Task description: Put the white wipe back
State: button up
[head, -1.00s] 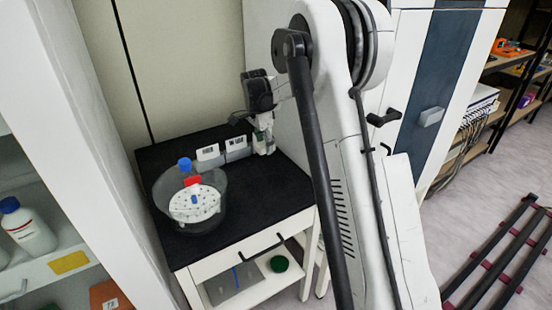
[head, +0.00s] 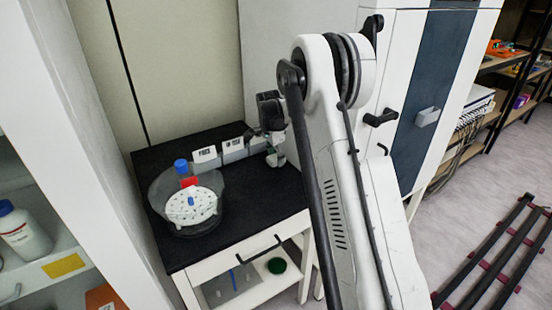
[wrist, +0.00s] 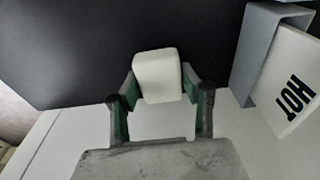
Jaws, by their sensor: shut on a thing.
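The white wipe (wrist: 158,76) is a small white block with rounded corners in the wrist view. My gripper (wrist: 156,88) is shut on it, with green-lined fingers on its left and right sides. In the head view my gripper (head: 275,158) is at the right rear of the black tabletop (head: 245,195), beside the labelled holders. The wipe cannot be made out clearly in the head view. The wrist view shows the black top beyond the wipe; whether the wipe touches it I cannot tell.
A grey holder with a white "HOT" label (wrist: 290,85) stands close on the right in the wrist view. Two white-labelled holders (head: 206,156) stand at the table's back. A clear bucket (head: 160,215) with a white perforated disc (head: 190,207) and a blue-capped bottle stands left.

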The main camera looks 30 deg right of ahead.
jog(key=shift+f, duration=0.2)
jog(key=o, duration=1.1)
jog(key=shift+r, duration=0.1)
